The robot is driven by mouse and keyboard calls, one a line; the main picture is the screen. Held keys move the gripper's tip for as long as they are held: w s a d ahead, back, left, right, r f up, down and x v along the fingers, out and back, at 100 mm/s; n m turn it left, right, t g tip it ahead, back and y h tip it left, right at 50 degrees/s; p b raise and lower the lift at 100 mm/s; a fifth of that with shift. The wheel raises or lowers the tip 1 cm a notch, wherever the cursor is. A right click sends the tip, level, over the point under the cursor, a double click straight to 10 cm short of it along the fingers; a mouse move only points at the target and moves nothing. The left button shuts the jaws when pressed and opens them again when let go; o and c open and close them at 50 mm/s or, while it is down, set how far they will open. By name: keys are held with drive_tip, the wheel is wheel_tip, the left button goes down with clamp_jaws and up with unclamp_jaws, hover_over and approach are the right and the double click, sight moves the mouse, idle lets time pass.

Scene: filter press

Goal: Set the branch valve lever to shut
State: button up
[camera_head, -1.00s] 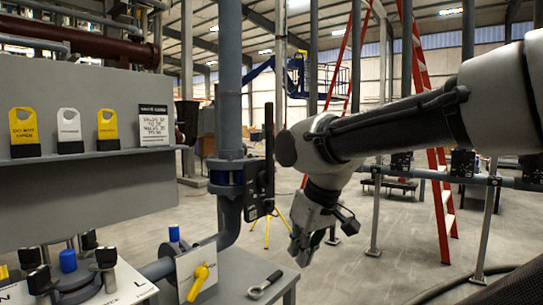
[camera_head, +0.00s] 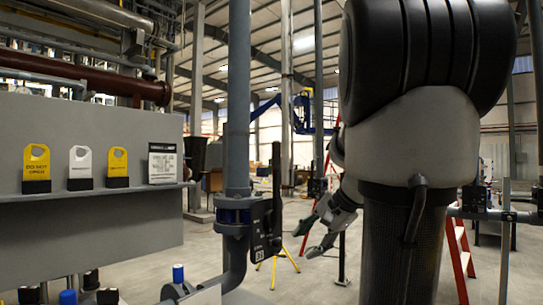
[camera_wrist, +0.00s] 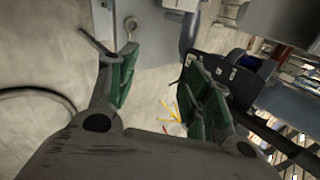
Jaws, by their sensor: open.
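In the head view, a long dark lever (camera_head: 277,170) stands upright beside the vertical grey pipe (camera_head: 238,110). It rises from a black plate (camera_head: 262,232) beside the blue flange; I take this for the branch valve. My gripper (camera_head: 307,240) is to the right of the plate, with its fingers spread and pointing left. In the wrist view my gripper (camera_wrist: 160,68) is open and empty, with green finger pads. A dark plate (camera_wrist: 215,72) shows behind the right finger, which partly hides it. I see no contact with the lever.
My arm covers much of the head view's right side. A grey panel (camera_head: 80,245) with yellow and white tags stands at left. A red ladder (camera_head: 458,265) stands behind my arm. A ring-ended tool (camera_wrist: 130,26) shows near the top of the wrist view.

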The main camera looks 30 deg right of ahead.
drive_tip(key=w+d+r+m+t, duration=0.6)
drive_tip(key=w+r+m, duration=0.3)
drive_tip(key=w+r, duration=0.15)
drive_tip(key=m+t, duration=0.4)
drive_tip(key=m, duration=0.5)
approach(280, 152)
drive_tip(key=w, duration=0.4)
drive_tip(key=shift+w+a+y, duration=0.1)
drive_tip(key=shift+a+y, duration=0.05)
drive_tip(key=shift+y, duration=0.35)
drive_tip(key=w, duration=0.3)
drive_tip(key=w+a, duration=0.1)
drive_tip(key=w, duration=0.3)
drive_tip(key=shift+w+a, duration=0.1)
drive_tip(key=shift+a, duration=0.1)
drive_tip(key=shift+c, duration=0.2)
clamp_jaws()
